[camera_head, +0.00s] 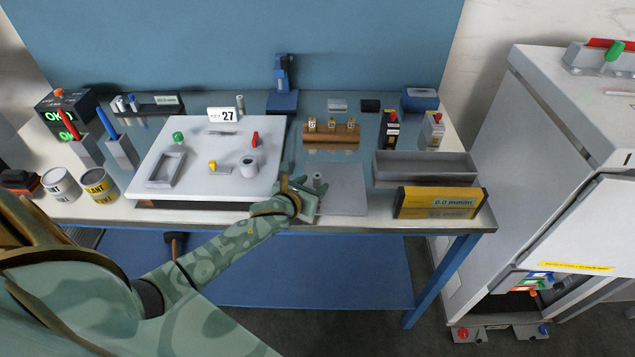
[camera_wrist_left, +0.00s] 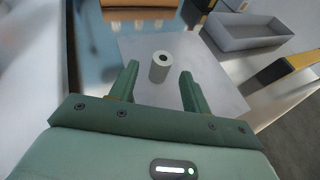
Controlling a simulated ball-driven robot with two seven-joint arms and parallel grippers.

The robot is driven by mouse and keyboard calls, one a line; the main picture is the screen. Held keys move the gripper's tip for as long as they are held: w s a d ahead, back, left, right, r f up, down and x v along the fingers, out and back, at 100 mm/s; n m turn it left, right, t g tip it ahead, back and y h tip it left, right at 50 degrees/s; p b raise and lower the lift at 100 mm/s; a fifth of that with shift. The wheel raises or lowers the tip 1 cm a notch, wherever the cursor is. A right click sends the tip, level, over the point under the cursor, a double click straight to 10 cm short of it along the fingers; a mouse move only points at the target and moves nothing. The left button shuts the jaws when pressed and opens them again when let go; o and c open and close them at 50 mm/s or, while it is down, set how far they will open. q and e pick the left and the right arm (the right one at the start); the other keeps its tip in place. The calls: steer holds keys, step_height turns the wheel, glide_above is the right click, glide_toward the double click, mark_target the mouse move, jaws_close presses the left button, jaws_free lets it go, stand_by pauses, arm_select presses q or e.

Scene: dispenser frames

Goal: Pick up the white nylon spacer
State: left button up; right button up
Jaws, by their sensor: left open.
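The white nylon spacer (camera_wrist_left: 159,66) is a short upright cylinder with a dark hole in its top. It stands on a light grey mat (camera_wrist_left: 210,88). In the head view the spacer (camera_head: 318,179) shows just beyond my left gripper (camera_head: 306,191), partly hidden by it. In the left wrist view my left gripper (camera_wrist_left: 158,82) is open, with its two green fingers to the left and right of the spacer's near side. No finger visibly touches it. My right gripper is in neither view.
A white raised board (camera_head: 205,185) with small parts lies to the left. A grey open tray (camera_head: 425,167) and a yellow-black box (camera_head: 440,202) stand to the right. A brown rack (camera_head: 331,138) stands behind. The mat around the spacer is otherwise clear.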

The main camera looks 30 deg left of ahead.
arm_select(q)
steer(key=shift+x, duration=1.1)
jaws_close()
